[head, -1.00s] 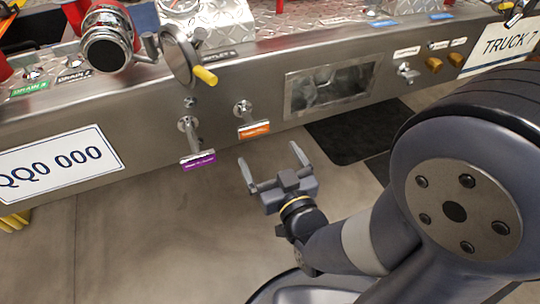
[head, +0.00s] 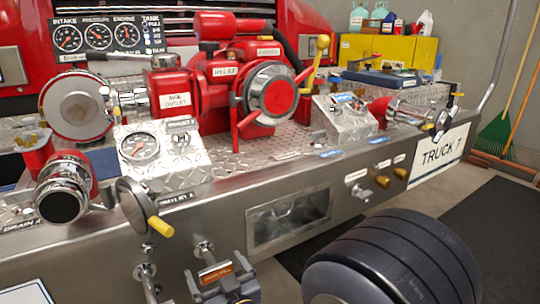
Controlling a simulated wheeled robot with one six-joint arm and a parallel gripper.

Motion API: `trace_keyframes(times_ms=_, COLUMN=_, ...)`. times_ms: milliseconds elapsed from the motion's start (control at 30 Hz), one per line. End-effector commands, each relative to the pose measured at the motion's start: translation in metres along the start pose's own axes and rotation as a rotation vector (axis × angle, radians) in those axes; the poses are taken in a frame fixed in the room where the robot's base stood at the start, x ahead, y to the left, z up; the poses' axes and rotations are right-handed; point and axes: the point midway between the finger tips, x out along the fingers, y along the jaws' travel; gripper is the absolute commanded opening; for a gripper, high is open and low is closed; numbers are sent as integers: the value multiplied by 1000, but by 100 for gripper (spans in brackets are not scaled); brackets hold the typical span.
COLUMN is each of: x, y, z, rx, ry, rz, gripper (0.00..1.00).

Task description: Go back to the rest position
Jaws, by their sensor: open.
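My gripper (head: 217,274) shows at the bottom edge of the head view, with its two fingers spread apart and nothing seen held between them. It is in front of the steel bumper panel (head: 330,170). The orange-labelled pull handle (head: 215,272) appears between the fingers in the picture; I cannot tell the gap in depth. Another pull handle (head: 147,283) stands to the left, its lower end cut off by the frame. My wrist below the gripper is mostly out of view.
The red pump (head: 225,70) with chrome caps stands on the bumper's top. A yellow-tipped lever (head: 150,215) juts out above the gripper. A recessed window (head: 288,217) is to the right. Dark matting (head: 490,240) covers open floor at the right.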

Motion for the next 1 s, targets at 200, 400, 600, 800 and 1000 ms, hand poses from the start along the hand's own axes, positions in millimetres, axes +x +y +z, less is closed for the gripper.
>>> trace_keyframes(times_ms=200, x=22, y=0, z=-2, rx=0, ry=-1, rz=0, gripper=95)
trace_keyframes(times_ms=400, x=29, y=0, z=-1, rx=0, ry=0, rz=0, gripper=95)
trace_keyframes(times_ms=600, x=29, y=0, z=0, rx=0, ry=0, rz=0, gripper=95)
trace_keyframes(times_ms=800, x=27, y=0, z=0, rx=0, ry=0, rz=0, gripper=95)
trace_keyframes(times_ms=1000, x=12, y=0, z=2, rx=0, ry=1, rz=-1, gripper=95)
